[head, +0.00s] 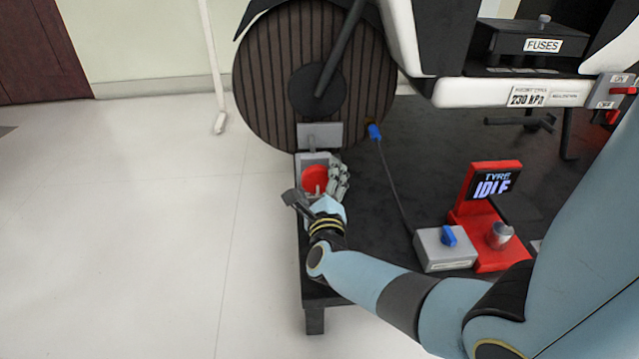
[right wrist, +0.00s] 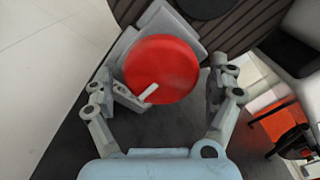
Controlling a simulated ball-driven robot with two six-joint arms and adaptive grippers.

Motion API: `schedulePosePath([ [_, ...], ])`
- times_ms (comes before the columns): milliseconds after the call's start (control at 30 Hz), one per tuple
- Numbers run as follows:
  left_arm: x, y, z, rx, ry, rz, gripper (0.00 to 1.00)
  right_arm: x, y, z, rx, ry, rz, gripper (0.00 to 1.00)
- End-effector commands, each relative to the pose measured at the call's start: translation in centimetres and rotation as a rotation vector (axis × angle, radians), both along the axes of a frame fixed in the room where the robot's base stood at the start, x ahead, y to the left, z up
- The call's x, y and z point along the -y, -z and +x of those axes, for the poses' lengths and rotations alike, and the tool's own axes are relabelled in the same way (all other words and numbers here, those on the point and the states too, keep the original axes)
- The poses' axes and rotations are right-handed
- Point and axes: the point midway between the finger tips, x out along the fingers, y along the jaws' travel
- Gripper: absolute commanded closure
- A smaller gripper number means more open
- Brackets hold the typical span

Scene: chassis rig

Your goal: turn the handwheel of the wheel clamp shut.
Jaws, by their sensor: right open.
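The wheel clamp (head: 319,135) is a grey block at the foot of the large brown-and-black wheel (head: 262,80). Its red handwheel (head: 314,178) faces my right gripper (head: 325,188). In the right wrist view the handwheel (right wrist: 163,70) is a red disc with a small pale handle (right wrist: 149,91) at its lower edge. My right gripper (right wrist: 160,97) is open, with one finger on each side of the disc. The left finger is close to the handle; I cannot tell whether it touches. My left gripper is not in view.
A red tyre unit reading IDLE (head: 492,186) and a grey box with a blue knob (head: 446,248) stand on the black platform (head: 350,210) to the right. A thin hose runs from a blue fitting (head: 375,131) to the box. Pale floor is free at left.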

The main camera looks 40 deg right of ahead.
Motion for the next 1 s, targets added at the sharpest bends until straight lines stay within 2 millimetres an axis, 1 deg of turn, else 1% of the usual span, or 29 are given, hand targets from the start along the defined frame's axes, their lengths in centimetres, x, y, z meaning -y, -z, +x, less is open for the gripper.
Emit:
schedulePosePath([
  [133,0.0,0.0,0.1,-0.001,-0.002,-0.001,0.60,-0.1,-0.1,-0.1,0.001,0.000,-0.001,0.10],
  [267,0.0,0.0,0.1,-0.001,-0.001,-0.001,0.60,-0.8,0.0,-1.4,-0.001,-0.001,0.000,0.10],
  [500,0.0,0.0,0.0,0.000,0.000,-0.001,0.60,-3.6,0.1,-6.0,-0.002,0.001,0.001,0.10],
  [600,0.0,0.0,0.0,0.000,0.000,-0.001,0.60,-4.7,0.1,-7.7,-0.002,0.001,0.002,0.10],
  [700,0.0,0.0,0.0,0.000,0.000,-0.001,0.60,-5.5,0.0,-9.1,-0.001,0.001,0.001,0.10],
  [833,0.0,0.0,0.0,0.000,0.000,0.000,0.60,-6.1,0.0,-10.0,-0.001,0.000,0.001,0.10],
  [1000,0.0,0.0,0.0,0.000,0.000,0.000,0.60,-6.3,0.0,-10.3,-0.001,0.000,-0.001,0.10],
])
